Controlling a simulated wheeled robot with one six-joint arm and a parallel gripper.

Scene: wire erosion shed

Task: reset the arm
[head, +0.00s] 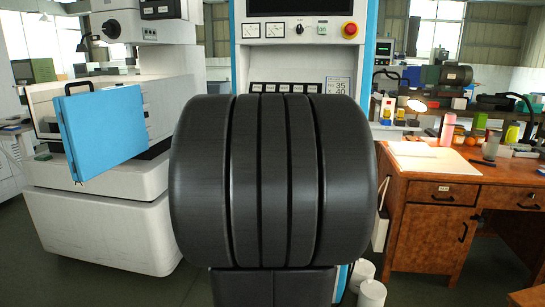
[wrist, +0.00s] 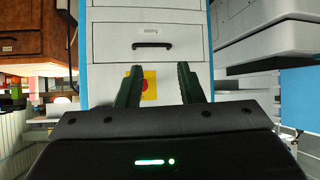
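My gripper (wrist: 158,75) shows in the wrist view with its two dark green fingers standing apart. The gap between them is empty, and the gripper is open. Behind the fingers is the pale front of a blue-edged cabinet (wrist: 105,45) with a black drawer handle. My dark, ribbed arm fills the middle of the head view and hides much of what lies behind it. The gripper itself cannot be made out in the head view.
The control cabinet (head: 296,63) with a red stop button (head: 350,30) stands behind my arm. A white machine (head: 100,215) with an open blue door (head: 103,131) is at left. A wooden desk (head: 425,240) with bottles and a lamp is at right. Dark floor shows between them.

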